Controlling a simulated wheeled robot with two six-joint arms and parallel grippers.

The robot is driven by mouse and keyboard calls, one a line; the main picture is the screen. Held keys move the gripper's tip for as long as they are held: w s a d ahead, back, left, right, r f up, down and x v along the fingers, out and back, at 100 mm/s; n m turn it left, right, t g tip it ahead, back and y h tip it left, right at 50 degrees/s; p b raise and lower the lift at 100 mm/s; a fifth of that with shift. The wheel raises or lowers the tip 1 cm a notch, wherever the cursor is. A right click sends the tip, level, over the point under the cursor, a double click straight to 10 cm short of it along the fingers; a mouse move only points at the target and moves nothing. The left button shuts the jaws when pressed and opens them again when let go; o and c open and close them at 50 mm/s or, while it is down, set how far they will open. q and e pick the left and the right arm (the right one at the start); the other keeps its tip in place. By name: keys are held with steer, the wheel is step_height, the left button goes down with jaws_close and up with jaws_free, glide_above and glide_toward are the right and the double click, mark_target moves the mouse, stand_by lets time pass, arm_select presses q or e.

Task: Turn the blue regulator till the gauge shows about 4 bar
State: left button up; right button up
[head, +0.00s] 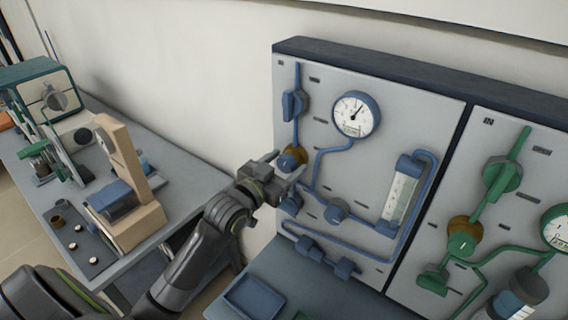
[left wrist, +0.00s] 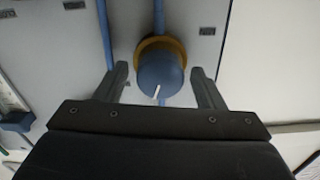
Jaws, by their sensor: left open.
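The blue regulator (head: 291,160) is a round knob with a brass collar on the left of the wall panel. In the left wrist view the regulator (left wrist: 160,76) has a white pointer line, tilted slightly from vertical. My left gripper (head: 286,165) is open at the regulator. In the left wrist view the fingers of my left gripper (left wrist: 159,72) stand on either side of the knob, with gaps visible on both sides. The blue-rimmed gauge (head: 356,114) is up and right of the knob; its needle points to the upper right, and its numbers are too small to read.
A blue valve handle (head: 293,105) sits above the regulator on the same pipe. A flow tube (head: 400,196) is to the right. A green-piped panel (head: 530,190) is farther right. A grey bench (head: 190,175) with apparatus stands left. A blue tray (head: 254,298) lies below.

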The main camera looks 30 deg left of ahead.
arm_select(q)
steer(key=shift+c, duration=0.3)
steer(key=c, duration=0.9)
steer(key=shift+m+b, duration=0.4)
steer(key=shift+m, duration=0.8)
steer(key=o, duration=1)
steer(key=shift+c, duration=0.2)
steer(key=shift+s, duration=0.5)
steer(key=s+a+b, duration=0.1)
steer(key=s+a, duration=0.1)
steer(key=s, duration=1.4)
steer(key=shift+s+a, duration=0.15)
